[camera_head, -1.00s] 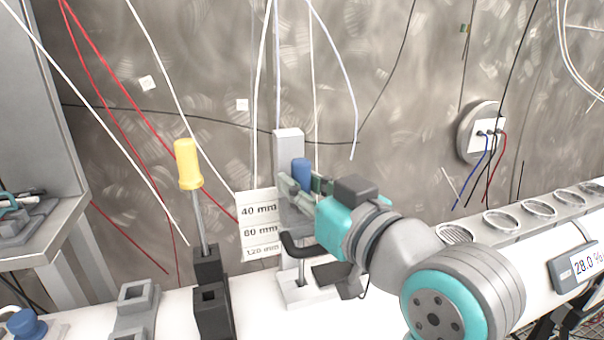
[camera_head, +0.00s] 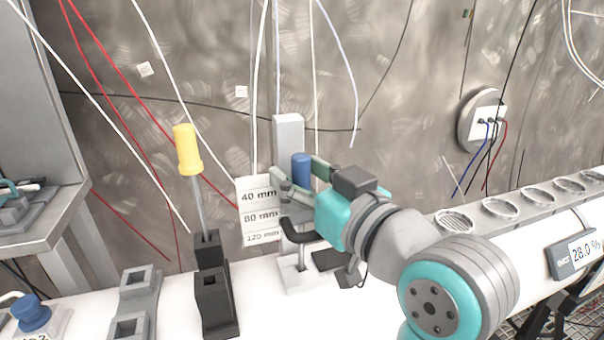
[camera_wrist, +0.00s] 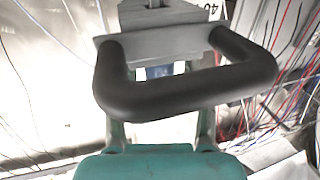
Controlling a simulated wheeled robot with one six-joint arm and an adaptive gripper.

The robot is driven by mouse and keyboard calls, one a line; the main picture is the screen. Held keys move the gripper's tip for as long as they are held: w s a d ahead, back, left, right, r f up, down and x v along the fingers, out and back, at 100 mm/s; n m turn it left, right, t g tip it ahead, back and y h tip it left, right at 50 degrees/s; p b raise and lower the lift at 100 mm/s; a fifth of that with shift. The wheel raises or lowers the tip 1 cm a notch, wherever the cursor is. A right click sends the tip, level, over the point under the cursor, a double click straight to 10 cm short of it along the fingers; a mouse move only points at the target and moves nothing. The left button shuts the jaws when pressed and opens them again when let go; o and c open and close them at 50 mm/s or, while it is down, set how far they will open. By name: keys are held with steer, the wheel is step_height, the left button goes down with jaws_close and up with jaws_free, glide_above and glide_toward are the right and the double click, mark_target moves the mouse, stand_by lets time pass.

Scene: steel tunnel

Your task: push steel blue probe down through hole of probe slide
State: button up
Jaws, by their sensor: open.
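The steel blue probe (camera_head: 301,168) stands upright in front of the grey column of the probe slide (camera_head: 288,130). My gripper (camera_head: 303,178) is open, with one finger on each side of the probe; whether either finger touches it is unclear. The hole and the probe's lower part are hidden. The slide's black handle (camera_head: 297,232) is below the fingers. In the wrist view the handle (camera_wrist: 185,95) crosses in front of my open fingers (camera_wrist: 160,130), and only a small blue patch of the probe (camera_wrist: 158,71) shows behind it.
A card with 40, 80 and 120 mm marks (camera_head: 259,208) is left of the column. A yellow-handled screwdriver (camera_head: 187,150) stands in a black holder (camera_head: 212,290). Round metal rings (camera_head: 500,208) and a 28.0 display (camera_head: 577,257) are at right. Cables hang behind.

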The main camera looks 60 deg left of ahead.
steer(key=d, duration=1.2)
steer(key=shift+s, duration=0.1)
steer(key=w+d+f+m+t+h, duration=0.25)
steer(key=d+f+m+t, duration=0.2)
steer(key=f, duration=0.35)
steer(key=w+d+f+m+t+h, duration=0.1)
steer(key=w+d+f+m+t, duration=0.3)
steer(key=f, duration=0.4)
steer(key=w+d+f+m+t+h, duration=0.1)
steer(key=w+d+f+m+t, duration=0.3)
steer(key=f, duration=0.4)
steer(key=s+d+f+m+t+h, duration=0.1)
steer(key=s+d+f+m+h, duration=0.15)
steer(key=d+f, duration=0.45)
steer(key=s+d+f+m+t+h, duration=0.1)
steer(key=s+d+f+m+h, duration=0.2)
steer(key=d+f, duration=0.4)
steer(key=s+d+f+h, duration=0.4)
steer(key=s+d, duration=0.4)
steer(key=s+d+h, duration=0.2)
steer(key=s+d, duration=0.1)
steer(key=s, duration=0.5)
steer(key=s+d+h, duration=0.2)
steer(key=s+d, duration=0.1)
steer(key=s, duration=0.6)
